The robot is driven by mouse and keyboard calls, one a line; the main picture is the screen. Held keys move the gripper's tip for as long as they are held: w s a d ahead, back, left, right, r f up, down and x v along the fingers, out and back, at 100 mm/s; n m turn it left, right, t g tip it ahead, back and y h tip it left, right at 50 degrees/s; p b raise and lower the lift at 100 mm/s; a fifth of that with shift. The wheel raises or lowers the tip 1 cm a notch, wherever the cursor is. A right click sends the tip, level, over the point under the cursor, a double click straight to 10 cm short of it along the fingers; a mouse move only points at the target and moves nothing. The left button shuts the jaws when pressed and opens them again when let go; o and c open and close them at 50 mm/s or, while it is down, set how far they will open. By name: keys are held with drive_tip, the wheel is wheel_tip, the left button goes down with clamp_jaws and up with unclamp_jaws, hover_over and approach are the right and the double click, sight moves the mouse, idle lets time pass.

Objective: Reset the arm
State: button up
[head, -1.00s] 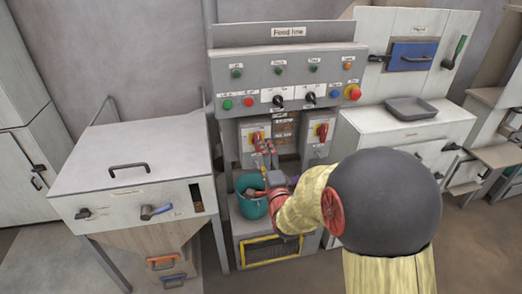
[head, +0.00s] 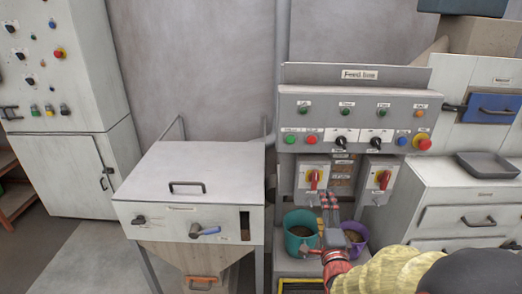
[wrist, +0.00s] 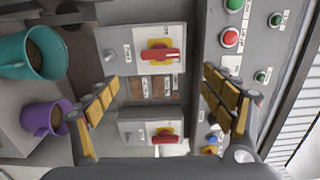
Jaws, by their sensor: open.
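My arm reaches in from the lower right of the head view. My gripper (head: 329,200) is in front of the lower part of the feed line panel (head: 350,110), close to the two red-and-yellow rotary switches. In the wrist view my gripper (wrist: 160,105) shows its two padded fingers spread wide apart with nothing between them. Beyond the fingers are the upper rotary switch (wrist: 160,54) and the lower rotary switch (wrist: 165,133). I cannot tell whether a finger touches the panel.
A teal bucket (head: 290,230) and a purple bucket (head: 346,236) with pellets stand below the switches, beside my gripper. A grey hopper cabinet (head: 190,165) stands left. A drawer cabinet with a grey tray (head: 488,164) stands right. Floor at the left is clear.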

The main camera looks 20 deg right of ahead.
drive_tip(key=s+f+n+g+y, duration=0.1)
drive_tip(key=s+f+n+g, duration=0.1)
drive_tip(key=f+n+g, duration=0.3)
drive_tip(key=s+f+n+g+y, duration=0.1)
drive_tip(key=s+f+n, duration=0.1)
drive_tip(key=f, duration=0.6)
drive_tip(key=s+a+n+g+y, duration=0.1)
drive_tip(key=s+a+n+g, duration=0.3)
drive_tip(key=s+n, duration=0.15)
drive_tip(key=s+a+r+n+g+y+p, duration=0.1)
drive_tip(key=s+a+r+n+g, duration=0.1)
drive_tip(key=s+a+r+n, duration=0.3)
drive_tip(key=s+a+r+n+g+p, duration=0.15)
drive_tip(key=s+r, duration=0.25)
drive_tip(key=s, duration=0.4)
drive_tip(key=s+a+r+n+t+p, duration=0.1)
drive_tip(key=a+r, duration=0.1)
drive_tip(key=r, duration=0.4)
drive_tip(key=s+a+r+n+y+p, duration=0.1)
drive_tip(key=a+r, duration=0.2)
drive_tip(key=r, duration=0.4)
drive_tip(key=shift+s+a+t, duration=0.2)
drive_tip(key=shift+s+t, duration=0.15)
drive_tip(key=shift+s, duration=0.05)
drive_tip(key=shift+c, duration=0.4)
